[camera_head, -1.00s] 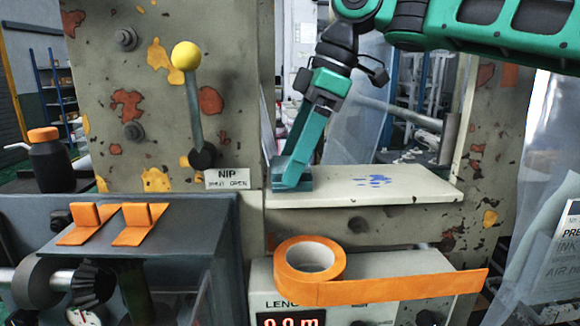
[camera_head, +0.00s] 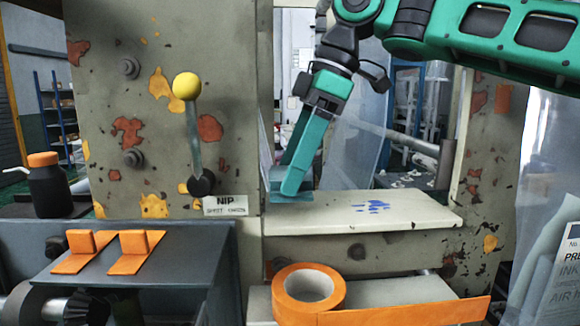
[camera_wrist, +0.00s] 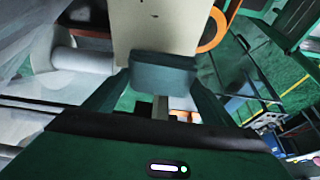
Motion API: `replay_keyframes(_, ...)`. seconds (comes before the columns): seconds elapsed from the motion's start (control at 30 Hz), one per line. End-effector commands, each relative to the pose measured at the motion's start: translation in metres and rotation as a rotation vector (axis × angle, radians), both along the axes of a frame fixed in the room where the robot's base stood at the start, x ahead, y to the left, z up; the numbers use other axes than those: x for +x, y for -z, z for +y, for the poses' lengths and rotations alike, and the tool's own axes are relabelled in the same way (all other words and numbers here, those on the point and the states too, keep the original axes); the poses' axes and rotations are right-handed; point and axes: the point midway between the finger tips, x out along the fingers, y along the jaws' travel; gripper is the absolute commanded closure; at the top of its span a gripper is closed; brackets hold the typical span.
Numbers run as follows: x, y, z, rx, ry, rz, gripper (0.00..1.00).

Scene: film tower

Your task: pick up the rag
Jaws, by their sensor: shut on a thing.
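The rag (camera_head: 276,185) is a small blue-grey folded block at the left end of a cream shelf (camera_head: 400,212). My gripper (camera_head: 291,186) points down there and is shut on it, with one finger covering part of it in the head view. In the wrist view, the rag (camera_wrist: 162,76) sits between the two fingertips, with the shelf (camera_wrist: 160,25) beyond it. The rag appears just above the shelf; the gap is hard to judge.
Blue smudges (camera_head: 372,207) mark the shelf. A yellow-knobbed lever (camera_head: 186,86) stands to the left on the machine's side plate. An orange tape roll (camera_head: 308,306) lies below the shelf. A black bottle (camera_head: 48,185) stands far left.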

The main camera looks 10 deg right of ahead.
Motion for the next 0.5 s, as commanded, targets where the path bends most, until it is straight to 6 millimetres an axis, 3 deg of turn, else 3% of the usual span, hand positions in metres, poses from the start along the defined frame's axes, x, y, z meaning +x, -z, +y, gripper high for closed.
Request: replay_keyframes(0.5,-0.049,0.000,0.000,0.000,0.003,-0.001,0.44)
